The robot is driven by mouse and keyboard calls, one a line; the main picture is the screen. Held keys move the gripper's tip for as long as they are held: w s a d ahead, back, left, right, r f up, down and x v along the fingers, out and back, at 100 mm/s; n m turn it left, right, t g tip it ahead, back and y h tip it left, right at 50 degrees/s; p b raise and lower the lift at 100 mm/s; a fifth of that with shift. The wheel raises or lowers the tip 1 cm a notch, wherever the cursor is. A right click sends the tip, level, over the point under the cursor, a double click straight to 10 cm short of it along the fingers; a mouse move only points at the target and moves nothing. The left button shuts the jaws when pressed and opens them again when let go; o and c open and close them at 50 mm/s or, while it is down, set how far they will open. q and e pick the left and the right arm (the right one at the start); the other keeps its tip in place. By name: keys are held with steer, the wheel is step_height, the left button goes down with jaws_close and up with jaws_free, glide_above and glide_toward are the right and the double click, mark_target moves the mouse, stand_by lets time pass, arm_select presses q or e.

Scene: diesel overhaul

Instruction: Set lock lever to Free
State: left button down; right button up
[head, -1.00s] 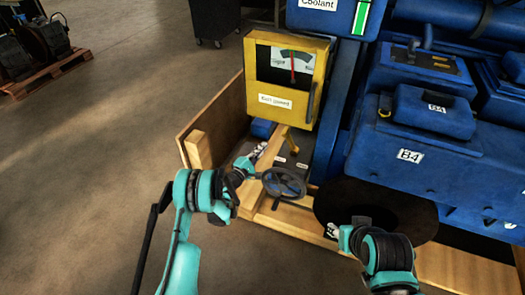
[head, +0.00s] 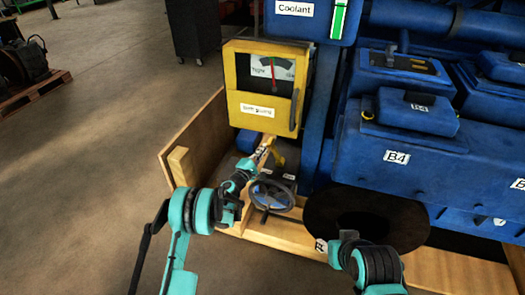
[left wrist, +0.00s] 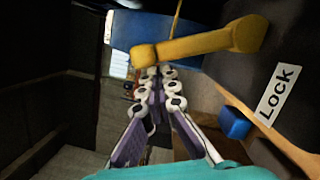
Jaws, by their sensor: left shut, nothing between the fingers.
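The yellow lock lever (head: 280,155) stands below the yellow gauge box, partly hidden by my left gripper. In the left wrist view the lever (left wrist: 205,44) reaches across the top, its rounded end just beyond the fingertips. A white "Lock" label (left wrist: 277,95) lies to the right of the lever. My left gripper (head: 264,148) is shut and empty, close beside the lever; in the wrist view its fingers (left wrist: 155,82) point towards the lever's end. Whether they touch is unclear. My right gripper (head: 322,246) shows only in small part near the dark round opening.
A wooden frame (head: 181,165) borders the left, and the blue engine (head: 400,157) fills the right.

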arm_select(q)
steer(key=shift+d, duration=0.1)
steer(key=m, duration=0.1)
steer(key=d+r+m, duration=0.1)
steer(key=m, duration=0.2)
steer(key=shift+s+d+r+g+p, duration=0.2)
steer(key=shift+s+d+g+p, duration=0.1)
steer(key=shift+g+p, duration=0.1)
steer(key=s+d+r+m+g+y, duration=0.1)
steer(key=s+d+m, duration=0.1)
steer(key=d+m, duration=0.4)
steer(key=shift+s+d, duration=0.25)
steer(key=shift+d, duration=0.65)
steer(key=shift+d, duration=0.1)
steer(key=shift+r, duration=0.1)
